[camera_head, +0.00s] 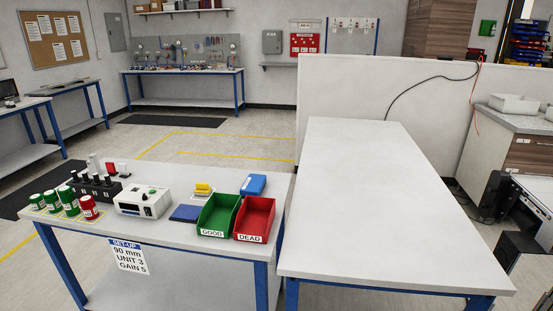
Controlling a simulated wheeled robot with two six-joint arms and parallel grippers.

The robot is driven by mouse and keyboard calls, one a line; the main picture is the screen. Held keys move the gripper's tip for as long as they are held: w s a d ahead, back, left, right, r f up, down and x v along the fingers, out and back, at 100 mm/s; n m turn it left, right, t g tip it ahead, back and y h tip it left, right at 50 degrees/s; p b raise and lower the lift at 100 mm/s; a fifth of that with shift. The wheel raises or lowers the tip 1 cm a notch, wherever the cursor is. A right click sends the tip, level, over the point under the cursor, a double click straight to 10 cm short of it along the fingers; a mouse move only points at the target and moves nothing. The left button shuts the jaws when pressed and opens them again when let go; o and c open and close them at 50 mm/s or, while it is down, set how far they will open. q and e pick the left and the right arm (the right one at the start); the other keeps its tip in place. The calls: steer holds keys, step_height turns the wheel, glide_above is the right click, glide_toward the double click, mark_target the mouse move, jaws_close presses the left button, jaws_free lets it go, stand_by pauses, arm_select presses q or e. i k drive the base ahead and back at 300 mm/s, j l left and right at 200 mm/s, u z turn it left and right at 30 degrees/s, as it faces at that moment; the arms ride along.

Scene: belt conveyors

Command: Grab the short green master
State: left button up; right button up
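Three green cylinders with pale bands stand in a row at the left end of the near left table. The leftmost green cylinder (37,202) looks the shortest. The middle green cylinder (52,202) and the right green cylinder (69,202) look taller. A red cylinder (89,208) stands just right of them. Neither of my grippers is in the head view.
Behind the cylinders is a black rack (108,188) with upright pieces. A white instrument (142,203), a green GOOD bin (217,217) and a red DEAD bin (255,219) stand further right. A set-up sign (128,257) hangs in front. The right table (380,210) is bare.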

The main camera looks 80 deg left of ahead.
mark_target(37, 202)
steer(key=u, duration=4.45)
steer(key=z, duration=0.45)
steer(key=i+j+z, duration=0.15)
steer(key=j+z, duration=0.25)
steer(key=i+j+z, duration=0.1)
steer(key=j+z, duration=0.3)
steer(key=i+j+z, duration=0.1)
steer(key=j+z, duration=0.2)
steer(key=j, duration=0.75)
steer(key=j+z, duration=0.3)
steer(key=j, duration=2.65)
steer(key=i+j, duration=0.3)
steer(key=i, duration=0.1)
